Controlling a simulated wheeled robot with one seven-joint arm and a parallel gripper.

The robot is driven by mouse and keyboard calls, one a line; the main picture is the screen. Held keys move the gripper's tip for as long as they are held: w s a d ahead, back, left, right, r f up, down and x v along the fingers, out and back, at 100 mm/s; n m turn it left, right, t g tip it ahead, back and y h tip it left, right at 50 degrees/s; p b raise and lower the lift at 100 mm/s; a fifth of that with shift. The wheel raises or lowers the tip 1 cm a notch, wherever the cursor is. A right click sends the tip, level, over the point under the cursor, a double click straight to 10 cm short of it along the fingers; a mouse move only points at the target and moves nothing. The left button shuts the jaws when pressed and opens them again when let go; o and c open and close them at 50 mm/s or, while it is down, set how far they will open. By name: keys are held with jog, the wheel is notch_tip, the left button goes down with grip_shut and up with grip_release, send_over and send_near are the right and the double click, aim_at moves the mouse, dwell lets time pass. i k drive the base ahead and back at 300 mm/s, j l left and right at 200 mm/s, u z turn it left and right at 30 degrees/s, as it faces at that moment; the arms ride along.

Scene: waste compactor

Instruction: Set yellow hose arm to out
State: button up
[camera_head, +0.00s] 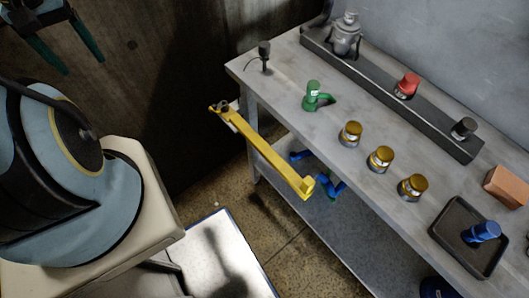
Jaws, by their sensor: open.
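The yellow hose arm (262,150) is a long yellow bar in the middle of the head view. It runs slantwise from a dark fitting at its upper left end to a bracket-like lower right end, along the front side of the grey table. How it is mounted is not clear. My gripper (81,66) is at the upper left, with two dark teal fingers spread apart and nothing between them. It is well to the left of the yellow arm and apart from it.
The grey table (330,120) holds a green fitting (314,96), several gold-capped jars (380,158), a dark tray (470,236) and an orange block (507,186). A blue object (330,184) is under the table. A dark wall (170,60) stands behind.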

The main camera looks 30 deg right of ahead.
aim_at(303, 187)
jog(key=k+u, duration=0.35)
jog(key=k, duration=0.7)
